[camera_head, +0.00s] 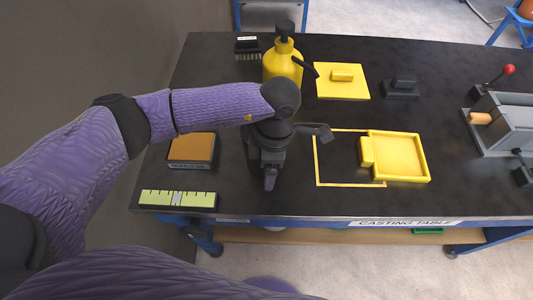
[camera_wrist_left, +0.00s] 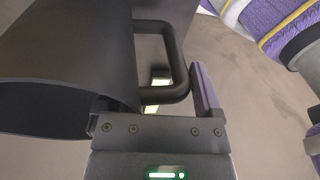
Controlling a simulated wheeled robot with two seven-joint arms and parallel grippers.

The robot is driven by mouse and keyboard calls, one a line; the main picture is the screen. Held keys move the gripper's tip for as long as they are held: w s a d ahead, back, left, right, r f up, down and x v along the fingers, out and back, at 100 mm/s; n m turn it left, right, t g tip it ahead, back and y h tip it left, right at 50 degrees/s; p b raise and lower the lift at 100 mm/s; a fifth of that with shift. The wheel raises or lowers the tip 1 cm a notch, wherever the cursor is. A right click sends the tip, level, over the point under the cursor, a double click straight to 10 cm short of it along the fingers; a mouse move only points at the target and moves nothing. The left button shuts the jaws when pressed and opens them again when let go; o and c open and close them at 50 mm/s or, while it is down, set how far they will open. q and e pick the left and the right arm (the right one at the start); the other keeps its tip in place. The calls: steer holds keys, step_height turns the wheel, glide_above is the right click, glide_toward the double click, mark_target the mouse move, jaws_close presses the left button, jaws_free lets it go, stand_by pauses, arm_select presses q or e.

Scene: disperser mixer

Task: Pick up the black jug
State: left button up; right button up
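The black jug (camera_wrist_left: 65,75) fills the left of the left wrist view, with its squared loop handle (camera_wrist_left: 176,60) on its right side. My left gripper (camera_head: 270,180) hangs over the front middle-left of the table in the head view. The gripper is open, and the handle's lower end shows between the jug wall and the purple-lined right finger. The other finger is hidden by the jug. My right gripper is not in view.
A yellow pump bottle (camera_head: 283,62) stands behind my left wrist. An orange-topped box (camera_head: 192,147) and a yellow-green scale strip (camera_head: 178,199) lie to the left. A yellow tray (camera_head: 400,157) lies to the right. A grey machine (camera_head: 505,125) stands at the far right.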

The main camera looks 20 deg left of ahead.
arm_select(q)
jaws_close()
